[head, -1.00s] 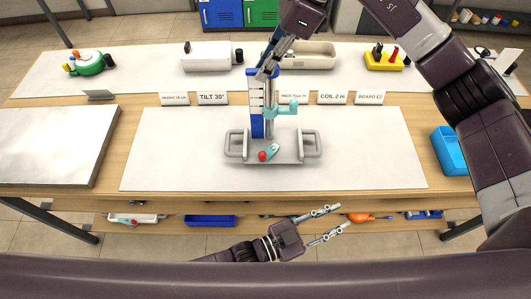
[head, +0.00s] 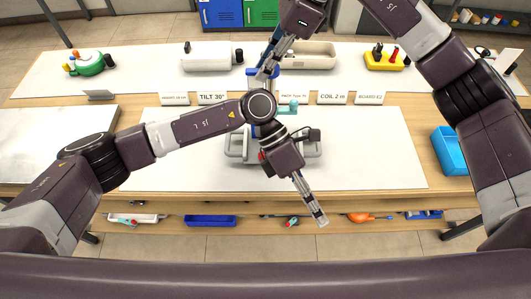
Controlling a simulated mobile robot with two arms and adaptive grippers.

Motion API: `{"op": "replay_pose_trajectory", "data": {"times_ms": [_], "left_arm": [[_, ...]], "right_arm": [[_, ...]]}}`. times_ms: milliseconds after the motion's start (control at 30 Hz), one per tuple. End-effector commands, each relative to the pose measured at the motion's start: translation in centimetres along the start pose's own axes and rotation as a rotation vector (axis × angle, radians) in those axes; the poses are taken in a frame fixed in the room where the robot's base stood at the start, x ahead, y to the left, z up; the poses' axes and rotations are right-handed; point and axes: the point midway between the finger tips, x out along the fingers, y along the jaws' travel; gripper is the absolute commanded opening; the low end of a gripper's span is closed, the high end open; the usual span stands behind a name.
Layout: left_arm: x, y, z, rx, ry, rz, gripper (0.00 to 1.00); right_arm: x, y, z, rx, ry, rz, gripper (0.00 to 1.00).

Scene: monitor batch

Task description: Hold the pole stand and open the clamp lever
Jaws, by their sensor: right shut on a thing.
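The pole stand has a grey base with side handles (head: 234,146) and stands upright on the white mat. My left arm now covers most of its pole and the middle of its base. A teal clamp part (head: 293,104) shows beside the pole. A teal lever with a red knob on the base is almost wholly hidden; only a trace of red shows. My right gripper (head: 267,69) is shut on the top of the pole stand. My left gripper (head: 315,208) is in front of the base, pointing down and right, clear of the stand. Its fingers overlap, so their opening cannot be judged.
Label cards, including TILT 30° (head: 213,98) and COIL 2 m (head: 332,98), stand behind the white mat (head: 390,160). A blue bin (head: 449,152) is at right, a pale board (head: 50,140) at left. The mat's right side is clear.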

Motion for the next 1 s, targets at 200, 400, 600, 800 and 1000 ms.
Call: {"op": "replay_pose_trajectory", "data": {"times_ms": [200,400,600,800,1000], "left_arm": [[-8.1,6.5,-2.1,0.175,0.265,0.4,0.28],[-14.9,9.6,-2.5,0.228,0.416,0.643,0.28],[-18.2,10.5,-2.5,0.241,0.477,0.749,0.28],[-17.8,11.5,-3.0,0.24,0.485,0.761,0.28],[-16.1,13.3,-3.8,0.239,0.484,0.757,0.28]], "right_arm": [[0.1,0.0,-0.1,0.001,0.002,0.001,0.0],[0.1,0.0,-0.1,0.001,0.002,0.001,0.0],[0.1,0.0,-0.1,0.001,0.002,0.002,0.0],[0.1,0.0,-0.1,0.001,0.002,0.002,0.0],[0.1,0.0,-0.1,0.001,0.002,0.002,0.0]]}}
